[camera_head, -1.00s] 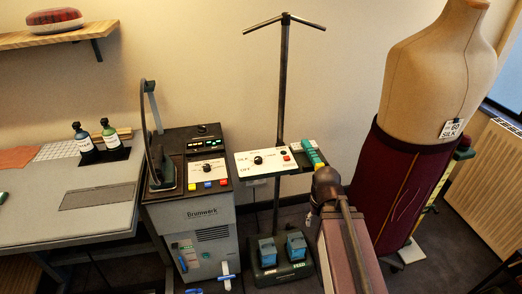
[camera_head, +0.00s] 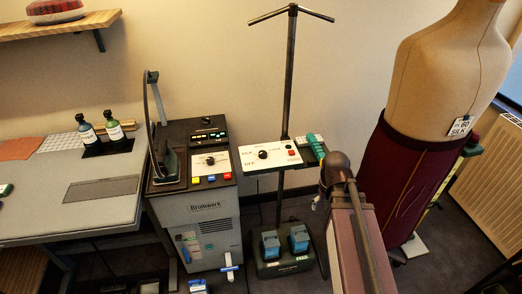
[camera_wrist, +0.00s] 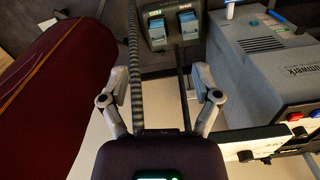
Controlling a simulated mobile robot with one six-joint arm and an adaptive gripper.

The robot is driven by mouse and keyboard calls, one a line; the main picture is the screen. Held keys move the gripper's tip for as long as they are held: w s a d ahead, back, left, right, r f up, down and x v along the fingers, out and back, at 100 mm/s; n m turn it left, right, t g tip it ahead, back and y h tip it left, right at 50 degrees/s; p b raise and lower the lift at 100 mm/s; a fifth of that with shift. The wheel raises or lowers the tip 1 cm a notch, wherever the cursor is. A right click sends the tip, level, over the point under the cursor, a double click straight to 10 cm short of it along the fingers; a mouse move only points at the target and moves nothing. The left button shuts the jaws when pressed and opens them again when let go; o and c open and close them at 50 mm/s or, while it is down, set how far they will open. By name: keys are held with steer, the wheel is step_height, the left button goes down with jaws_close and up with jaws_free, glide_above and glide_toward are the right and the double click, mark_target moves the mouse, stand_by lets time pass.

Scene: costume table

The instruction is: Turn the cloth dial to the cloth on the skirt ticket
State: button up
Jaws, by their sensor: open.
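The cloth dial (camera_head: 263,154) is a black knob on the white panel (camera_head: 283,156) of the steamer stand. SILK and OFF are printed at the panel's left; where the knob points is too small to tell. The ticket (camera_head: 461,126) hangs at the waist of the maroon skirt (camera_head: 405,180) on the dress form and reads 60 and SILK. In the wrist view my gripper (camera_wrist: 160,75) is open and empty, its two grey fingers spread apart. The skirt shows at left there (camera_wrist: 50,90).
The Brunwerk pressing unit (camera_head: 205,215) stands left of the steamer, with another black dial (camera_head: 210,160) and coloured buttons. The steamer's base (camera_head: 285,258) holds two blue containers. A table (camera_head: 50,220) with bottles is at left. My arm stands between steamer and skirt.

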steer(key=w+a+r+n+p, duration=0.4)
steer(key=w, duration=0.3)
steer(key=w+a+r+n+p, duration=0.4)
steer(key=w+a, duration=0.1)
steer(key=w, duration=0.1)
step_height(320, 180, up, 7)
steer(key=n+p, duration=0.6)
steer(key=n, duration=0.3)
glide_above(262, 152)
steer(key=shift+d, duration=0.1)
steer(key=shift+f, duration=0.25)
step_height(262, 152, down, 13)
steer(key=b, duration=1.3)
steer(key=shift+f+b, duration=0.2)
steer(key=shift+b, duration=0.15)
steer(key=shift+s, duration=0.1)
jaws_close()
steer(key=shift+a, duration=0.2)
steer(key=shift+d, duration=0.2)
